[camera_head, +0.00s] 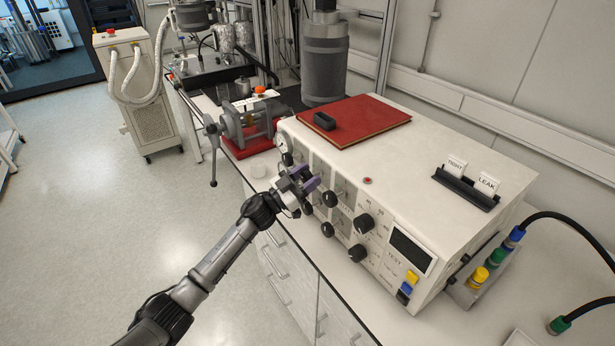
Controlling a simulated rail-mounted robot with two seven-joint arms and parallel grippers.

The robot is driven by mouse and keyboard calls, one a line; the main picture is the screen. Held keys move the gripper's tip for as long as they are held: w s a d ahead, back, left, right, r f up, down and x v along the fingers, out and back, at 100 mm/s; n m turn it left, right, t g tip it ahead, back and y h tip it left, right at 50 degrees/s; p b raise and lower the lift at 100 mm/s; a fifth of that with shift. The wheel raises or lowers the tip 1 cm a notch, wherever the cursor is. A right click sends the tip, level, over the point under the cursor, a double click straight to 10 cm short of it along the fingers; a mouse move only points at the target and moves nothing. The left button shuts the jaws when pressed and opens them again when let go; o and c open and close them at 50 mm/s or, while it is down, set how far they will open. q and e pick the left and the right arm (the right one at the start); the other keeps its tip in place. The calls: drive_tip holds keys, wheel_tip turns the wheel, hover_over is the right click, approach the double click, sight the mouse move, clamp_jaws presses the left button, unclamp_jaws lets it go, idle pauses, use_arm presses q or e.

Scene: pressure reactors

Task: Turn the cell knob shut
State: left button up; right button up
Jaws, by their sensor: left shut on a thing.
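A white test box (440,170) stands on the bench, with several black knobs on its front panel. My left gripper (308,183) is at the left part of this panel, its jaws closed on a knob there that they largely hide. I cannot read a label to confirm it is the cell knob. Other black knobs, such as the upper one (364,223) and the lower one (357,253), show to the right of the gripper. A small round gauge (281,144) sits just beyond the gripper. My right gripper is not in view.
A red book (385,118) with a black block (324,121) lies on the box. TIGHT and LEAK cards stand in a black holder (464,188). A grey clamp (248,122) on a red base stands beyond the box. Hoses (565,222) run at the right.

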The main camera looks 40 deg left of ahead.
use_arm(q)
drive_tip(key=m+g+h, duration=0.1)
drive_tip(key=m, duration=0.2)
drive_tip(key=m+h, duration=0.1)
drive_tip(key=m, duration=0.2)
drive_tip(key=shift+m+g+h+p, duration=0.3)
drive_tip(key=shift+g+p, duration=0.05)
drive_tip(key=shift+g, duration=0.05)
drive_tip(key=m+g, duration=0.1)
drive_tip(key=m, duration=0.2)
drive_tip(key=m+g+h+p, duration=0.1)
drive_tip(key=m, duration=0.1)
drive_tip(key=shift+m+h, duration=0.3)
drive_tip(key=shift+m, duration=0.1)
drive_tip(key=m+g, duration=0.1)
drive_tip(key=m, duration=0.2)
drive_tip(key=shift+g+p, duration=0.3)
drive_tip(key=shift+p, duration=0.05)
drive_tip(key=m+g+p, duration=0.1)
drive_tip(key=m, duration=0.3)
drive_tip(key=shift+d, duration=0.1)
drive_tip(key=shift+f+m+g+y+p, duration=0.15)
drive_tip(key=shift+m+g+y+p, duration=0.35)
drive_tip(key=shift+m, duration=0.4)
